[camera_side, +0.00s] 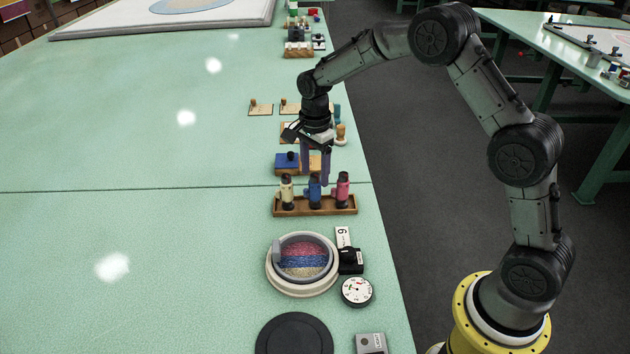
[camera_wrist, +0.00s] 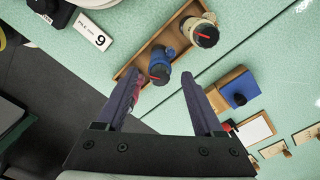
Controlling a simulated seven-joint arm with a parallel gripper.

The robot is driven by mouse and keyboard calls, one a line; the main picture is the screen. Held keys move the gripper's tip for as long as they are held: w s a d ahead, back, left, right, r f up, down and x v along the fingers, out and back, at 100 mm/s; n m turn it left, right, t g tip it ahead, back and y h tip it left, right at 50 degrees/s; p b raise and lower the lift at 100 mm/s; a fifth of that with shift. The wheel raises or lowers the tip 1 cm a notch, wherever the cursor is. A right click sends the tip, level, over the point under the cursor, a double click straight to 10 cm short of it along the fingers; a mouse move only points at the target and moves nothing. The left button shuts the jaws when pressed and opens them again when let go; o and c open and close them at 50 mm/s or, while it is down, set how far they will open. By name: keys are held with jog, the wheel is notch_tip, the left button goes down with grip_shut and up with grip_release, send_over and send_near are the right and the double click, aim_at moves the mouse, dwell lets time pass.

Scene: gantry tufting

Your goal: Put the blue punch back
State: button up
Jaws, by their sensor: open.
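The blue punch (camera_side: 314,191) stands upright in the wooden rack (camera_side: 330,211), between a cream punch (camera_side: 287,192) and a pink punch (camera_side: 342,190). In the wrist view the blue punch (camera_wrist: 160,68) shows just beyond and between the fingertips, with a dark top and a red mark. The cream punch (camera_wrist: 199,31) is to its right. The pink punch is mostly hidden behind the left finger. My gripper (camera_side: 317,180) is open, fingers pointing down at the rack; it also shows in the wrist view (camera_wrist: 161,82). No punch is visibly gripped.
A wooden block with a blue top (camera_side: 287,161) lies behind the rack. A round hoop with striped pile (camera_side: 303,258), a card marked 9 (camera_side: 343,237), a dial (camera_side: 357,291) and a black disc (camera_side: 294,336) lie in front. The green table is clear to the left.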

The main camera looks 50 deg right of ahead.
notch_tip(320, 180, up, 8)
jog(key=shift+r, duration=0.15)
jog(key=s+a+r+n+t, duration=0.25)
jog(key=s+r+n, duration=0.65)
jog(key=s, duration=0.5)
jog(key=s+n+t, duration=0.3)
jog(key=s+n, duration=0.6)
jog(key=s, duration=0.9)
jog(key=shift+a+f+n, duration=0.3)
jog(key=shift+a+n, duration=0.05)
jog(key=shift+n, duration=0.05)
